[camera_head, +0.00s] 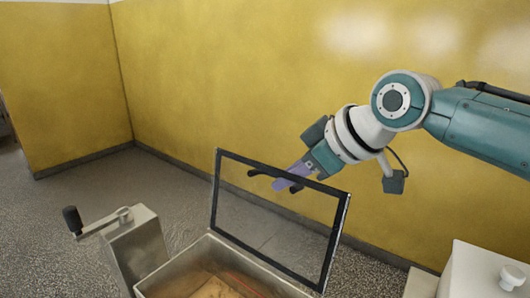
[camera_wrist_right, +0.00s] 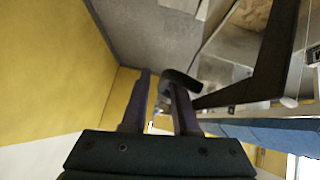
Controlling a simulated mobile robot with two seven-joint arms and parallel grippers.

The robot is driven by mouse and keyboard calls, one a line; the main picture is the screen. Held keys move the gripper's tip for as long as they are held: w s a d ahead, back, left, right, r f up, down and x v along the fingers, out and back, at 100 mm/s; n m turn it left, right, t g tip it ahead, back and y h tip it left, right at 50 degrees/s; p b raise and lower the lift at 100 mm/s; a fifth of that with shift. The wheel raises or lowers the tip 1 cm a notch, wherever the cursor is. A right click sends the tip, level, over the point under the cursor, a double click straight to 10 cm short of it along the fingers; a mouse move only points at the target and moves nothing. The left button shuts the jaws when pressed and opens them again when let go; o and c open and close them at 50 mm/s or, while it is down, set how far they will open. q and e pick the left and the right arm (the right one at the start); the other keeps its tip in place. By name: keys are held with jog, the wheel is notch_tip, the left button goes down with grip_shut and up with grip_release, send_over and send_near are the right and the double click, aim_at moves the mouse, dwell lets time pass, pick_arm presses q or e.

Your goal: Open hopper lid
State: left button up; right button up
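The hopper lid (camera_head: 335,240) is a clear panel in a black frame. It stands raised and steeply tilted at the hopper's far side in the head view. Its dark frame also crosses the right wrist view (camera_wrist_right: 275,60). A short black handle (camera_head: 256,173) shows near its top edge, with its end also in the right wrist view (camera_wrist_right: 180,80). My right gripper (camera_head: 284,184) has purple fingers at this handle, partly covering it. The fingers (camera_wrist_right: 160,95) stand apart, with a gap visible between them and the left one clear of the handle. My left gripper is not in view.
The metal hopper (camera_head: 215,250) is open at the top, with brownish contents inside. A metal housing with a black-knobbed crank (camera_head: 72,220) stands to its left. A white unit (camera_head: 480,270) is at the lower right. A yellow wall (camera_head: 220,80) runs behind, with grey floor before it.

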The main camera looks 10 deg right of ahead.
jog(key=b+v, duration=0.1)
jog(key=v, duration=0.7)
jog(key=shift+r+b, duration=0.3)
jog(key=shift+b, duration=0.1)
jog(key=shift+d, duration=0.1)
